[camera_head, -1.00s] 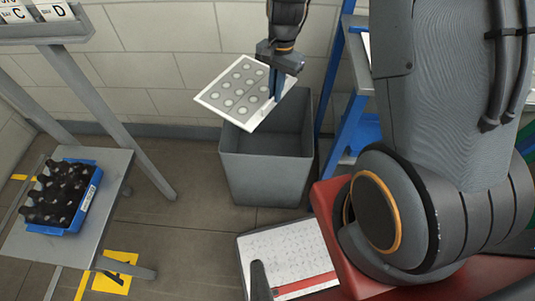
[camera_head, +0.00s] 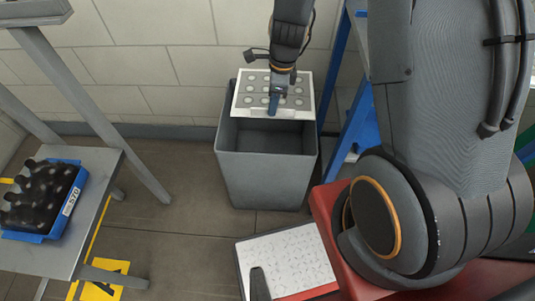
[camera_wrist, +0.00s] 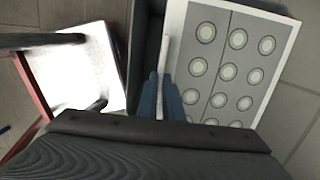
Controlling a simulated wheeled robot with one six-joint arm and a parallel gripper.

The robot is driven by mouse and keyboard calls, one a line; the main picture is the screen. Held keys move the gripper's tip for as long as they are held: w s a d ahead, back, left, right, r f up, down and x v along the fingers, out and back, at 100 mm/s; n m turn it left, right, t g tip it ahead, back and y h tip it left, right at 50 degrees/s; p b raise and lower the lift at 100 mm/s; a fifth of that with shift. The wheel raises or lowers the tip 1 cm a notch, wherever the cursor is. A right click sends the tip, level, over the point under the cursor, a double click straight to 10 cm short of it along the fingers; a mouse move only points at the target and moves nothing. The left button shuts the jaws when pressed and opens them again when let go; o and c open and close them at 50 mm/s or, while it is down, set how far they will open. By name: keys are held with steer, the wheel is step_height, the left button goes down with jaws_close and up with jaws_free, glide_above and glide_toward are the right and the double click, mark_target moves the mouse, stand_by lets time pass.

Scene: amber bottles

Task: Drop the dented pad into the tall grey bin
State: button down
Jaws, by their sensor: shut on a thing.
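The pad (camera_head: 294,97) is a flat white-edged panel with a grey face and rows of round pale spots. In the head view it is over the back part of the tall grey bin (camera_head: 266,178), above the opening. My gripper (camera_head: 273,106) is shut on the pad's edge. In the wrist view the pad (camera_wrist: 228,70) extends to the right of my gripper's blue fingers (camera_wrist: 165,95). A dent cannot be made out. The bin stands on the floor against the wall, and its visible inside looks empty.
A grey table (camera_head: 92,215) at left holds a blue crate (camera_head: 70,205) of dark bottles. A blue ladder-like frame (camera_head: 352,125) stands right of the bin. A white patterned panel (camera_head: 285,257) lies in front of it. A yellow sign (camera_head: 103,278) is on the floor.

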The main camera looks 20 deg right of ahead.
steer(key=shift+f+b, duration=2.15)
steer(key=shift+b, duration=0.25)
steer(key=c, duration=1.8)
jaws_free()
steer(key=shift+c, duration=0.2)
steer(key=shift+r, duration=0.1)
steer(key=shift+s+d+r+p, duration=0.1)
steer(key=shift+d+r+p, duration=0.1)
steer(key=shift+r, duration=1.1)
steer(key=shift+d+r+p, duration=0.1)
steer(key=shift+r+p, duration=0.15)
steer(key=shift+r, duration=1)
steer(key=shift+s+d+r+p, duration=0.1)
steer(key=shift+d+r+p, duration=0.1)
steer(key=shift+r, duration=1.1)
